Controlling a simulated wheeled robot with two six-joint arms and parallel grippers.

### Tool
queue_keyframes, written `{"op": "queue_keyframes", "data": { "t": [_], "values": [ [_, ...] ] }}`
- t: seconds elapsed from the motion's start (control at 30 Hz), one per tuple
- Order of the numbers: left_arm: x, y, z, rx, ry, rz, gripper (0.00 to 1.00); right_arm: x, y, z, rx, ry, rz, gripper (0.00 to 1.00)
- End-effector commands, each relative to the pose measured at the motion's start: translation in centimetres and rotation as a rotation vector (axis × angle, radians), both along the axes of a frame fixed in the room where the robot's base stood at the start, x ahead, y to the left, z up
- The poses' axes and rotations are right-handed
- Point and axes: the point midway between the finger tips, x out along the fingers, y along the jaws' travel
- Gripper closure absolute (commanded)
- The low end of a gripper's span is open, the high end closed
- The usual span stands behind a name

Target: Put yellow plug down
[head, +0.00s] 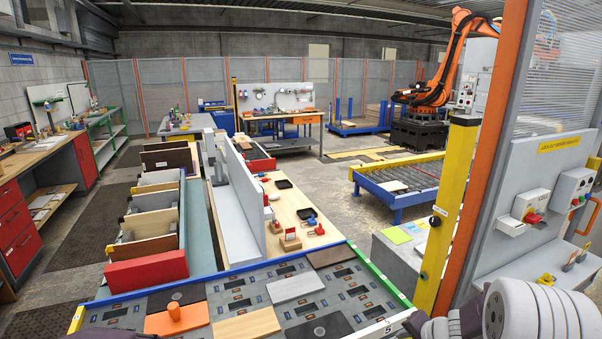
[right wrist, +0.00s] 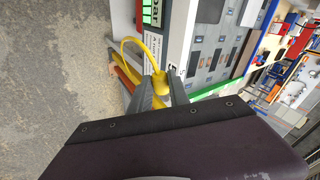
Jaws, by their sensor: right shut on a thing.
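In the right wrist view my right gripper (right wrist: 161,88) is shut on the yellow plug (right wrist: 160,96), which shows between its two grey fingers. A yellow cable (right wrist: 152,42) loops up from the plug and back past the left finger. The gripper is beside the end of a grey-and-white board or rack with a green edge, with grey floor to the left. In the head view my right arm fills the lower right corner, and the plug in its jaws cannot be made out. Only a dark edge of my left arm shows at the bottom left; its jaws are out of frame.
A patterned grey board (head: 359,299) with blue and green edges holds several flat blocks. A yellow post (head: 446,210) and a grey switch panel (head: 530,213) stand at the right. A low roller conveyor (head: 400,180) is beyond. Bare floor (head: 325,185) lies between the benches and the conveyor.

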Motion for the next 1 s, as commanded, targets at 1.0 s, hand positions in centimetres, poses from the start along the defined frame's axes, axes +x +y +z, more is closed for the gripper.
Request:
{"op": "queue_keyframes", "data": {
  "t": [1.0],
  "values": [
    [0.0, 0.0, 0.0, 0.000, 0.000, 0.000, 1.00, -11.1, 9.1, -2.4, -0.020, 0.016, 0.981, 1.00]
  ]
}}
